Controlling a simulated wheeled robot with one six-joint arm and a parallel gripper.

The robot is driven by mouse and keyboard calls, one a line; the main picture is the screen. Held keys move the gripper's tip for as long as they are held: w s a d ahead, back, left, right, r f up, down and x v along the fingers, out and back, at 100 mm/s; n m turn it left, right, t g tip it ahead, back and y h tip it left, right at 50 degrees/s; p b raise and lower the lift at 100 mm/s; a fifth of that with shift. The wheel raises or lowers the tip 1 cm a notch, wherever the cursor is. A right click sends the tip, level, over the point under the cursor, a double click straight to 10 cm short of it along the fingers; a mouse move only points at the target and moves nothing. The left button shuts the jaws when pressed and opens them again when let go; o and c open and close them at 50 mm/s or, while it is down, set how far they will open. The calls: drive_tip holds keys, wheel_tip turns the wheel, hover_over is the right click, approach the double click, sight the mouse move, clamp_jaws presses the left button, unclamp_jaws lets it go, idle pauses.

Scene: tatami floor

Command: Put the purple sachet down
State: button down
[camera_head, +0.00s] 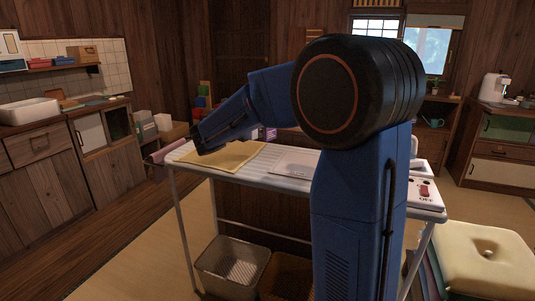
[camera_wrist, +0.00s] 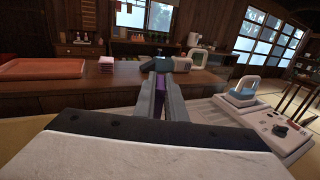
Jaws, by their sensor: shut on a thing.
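The purple sachet (camera_wrist: 160,88) shows as a narrow purple strip between the two fingers of my gripper (camera_wrist: 160,72) in the wrist view. My gripper is shut on it, and the fingers hide most of it. In the head view, my blue arm hides the gripper. A small purple patch shows beside the arm above the table, but I cannot tell whether it is the sachet. The white slatted table (camera_head: 290,182) stands in front of me, with a yellow mat (camera_head: 232,155) on its left part.
A pale flat plate (camera_head: 293,169) lies mid-table. A panel with a red switch (camera_head: 424,190) is at the table's right end. Baskets (camera_head: 232,266) stand below, and a cream cushion (camera_head: 485,255) is at right. The wrist view shows a red tray (camera_wrist: 55,68) on a wooden counter.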

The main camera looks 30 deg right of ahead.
wheel_tip(320, 180, down, 9)
drive_tip(key=shift+f, duration=0.1)
idle(0.4)
drive_tip(key=shift+f, duration=0.2)
drive_tip(key=c, duration=1.8)
unclamp_jaws()
drive_tip(key=shift+r, duration=0.15)
